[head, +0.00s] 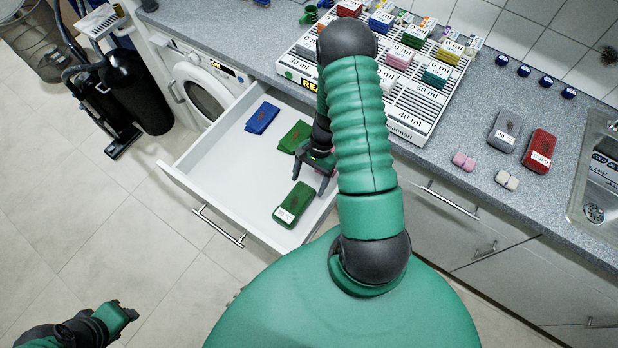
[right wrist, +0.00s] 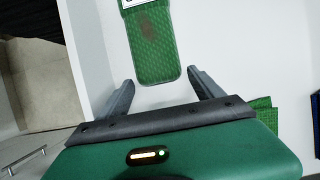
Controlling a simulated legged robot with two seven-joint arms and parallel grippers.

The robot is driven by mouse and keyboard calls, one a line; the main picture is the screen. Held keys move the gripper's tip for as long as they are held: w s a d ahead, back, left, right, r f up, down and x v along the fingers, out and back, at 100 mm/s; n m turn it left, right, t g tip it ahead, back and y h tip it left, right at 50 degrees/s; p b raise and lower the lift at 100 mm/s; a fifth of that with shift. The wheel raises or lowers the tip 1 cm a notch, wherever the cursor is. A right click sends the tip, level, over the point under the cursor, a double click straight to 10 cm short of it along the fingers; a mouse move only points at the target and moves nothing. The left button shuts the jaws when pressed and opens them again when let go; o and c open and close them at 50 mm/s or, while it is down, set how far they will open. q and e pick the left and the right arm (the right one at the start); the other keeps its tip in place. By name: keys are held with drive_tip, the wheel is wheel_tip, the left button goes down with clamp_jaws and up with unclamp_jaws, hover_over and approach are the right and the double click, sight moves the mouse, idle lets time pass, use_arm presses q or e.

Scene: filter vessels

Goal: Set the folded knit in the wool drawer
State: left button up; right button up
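The white drawer (head: 222,160) is pulled open below the counter. A green folded knit with a white label (head: 294,204) lies on its floor at the near right end. It also shows in the right wrist view (right wrist: 151,50), its near end between my right fingertips, with gaps either side. My right gripper (head: 318,172) is inside the drawer area beside this knit; its fingers (right wrist: 160,82) are spread and hold nothing. Another green folded piece (head: 294,137) and a blue one (head: 262,118) lie further back. My left gripper (head: 122,314) is at the lower left, away from the drawer; its fingers are unclear.
On the counter (head: 455,150) lie a grey (head: 505,131) and a red labelled piece (head: 538,151), two small blocks, and a striped rack (head: 400,85) with coloured items. A sink (head: 600,185) is at the right. A washing machine (head: 203,92) stands left of the drawer.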

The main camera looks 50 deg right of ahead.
drive_tip(key=shift+o, duration=0.8)
drive_tip(key=shift+a, duration=0.15)
use_arm(q)
drive_tip(key=shift+a, duration=0.4)
use_arm(e)
drive_tip(key=shift+a+r, duration=0.1)
drive_tip(key=shift+r, duration=0.05)
